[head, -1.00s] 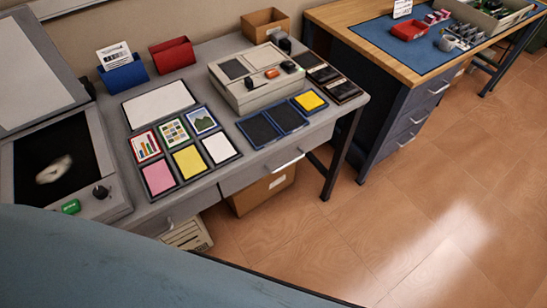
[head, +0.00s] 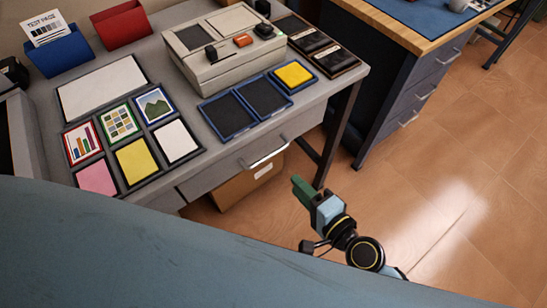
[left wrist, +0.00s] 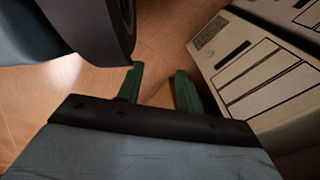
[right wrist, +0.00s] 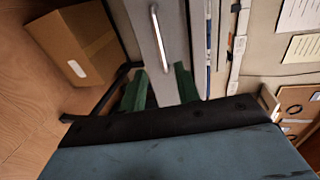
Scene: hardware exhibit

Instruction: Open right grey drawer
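The right grey drawer (head: 232,172) sits under the front edge of the grey desk and looks shut. Its silver bar handle (head: 264,154) is on the front, and the handle also shows in the right wrist view (right wrist: 160,38). My right gripper (head: 303,188) is in front of the desk, to the right of and below the handle in the picture. In the right wrist view its green fingers (right wrist: 159,86) are apart with nothing between them, and the handle lies beyond the tips. My left gripper (left wrist: 158,84) is open and empty above the floor; the head view does not show it.
A cardboard box (head: 235,183) stands on the floor under the drawer. A dark desk leg (head: 338,135) is just right of the drawer. A second desk with blue-grey drawers (head: 408,110) stands further right. The wooden floor (head: 450,200) at right is clear.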

